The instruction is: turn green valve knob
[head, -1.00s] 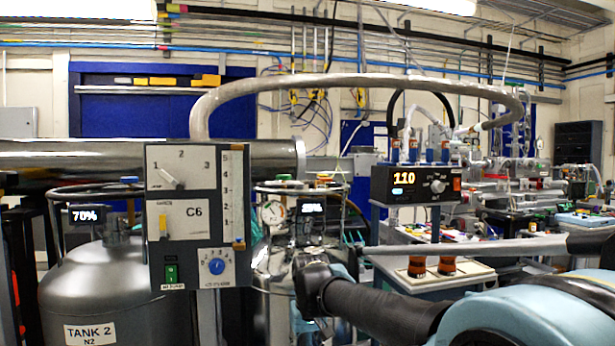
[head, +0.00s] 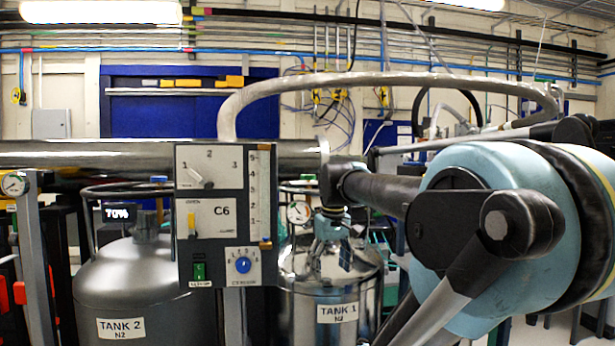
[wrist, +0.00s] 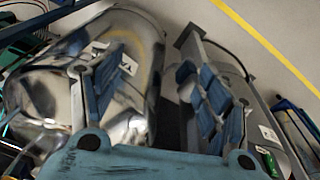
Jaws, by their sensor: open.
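What looks like the green valve knob (head: 307,178) is a small green spot on top of the shiny Tank 1 (head: 338,312), beside its gauge; it is too small to make out well. My gripper (head: 332,256) points down in front of the upper part of Tank 1, right of the gauge, and hides part of the tank top. In the wrist view my gripper (wrist: 138,78) has its two blue fingers wide apart with nothing between them. The shiny tank (wrist: 130,45) lies behind the left finger there. I cannot make out the knob in the wrist view.
The C6 control panel (head: 223,215) with a blue dial and green switch stands left of Tank 1. Grey Tank 2 (head: 140,285) is further left. A thick hose (head: 390,80) arches overhead. A gauge post (head: 30,235) stands at far left.

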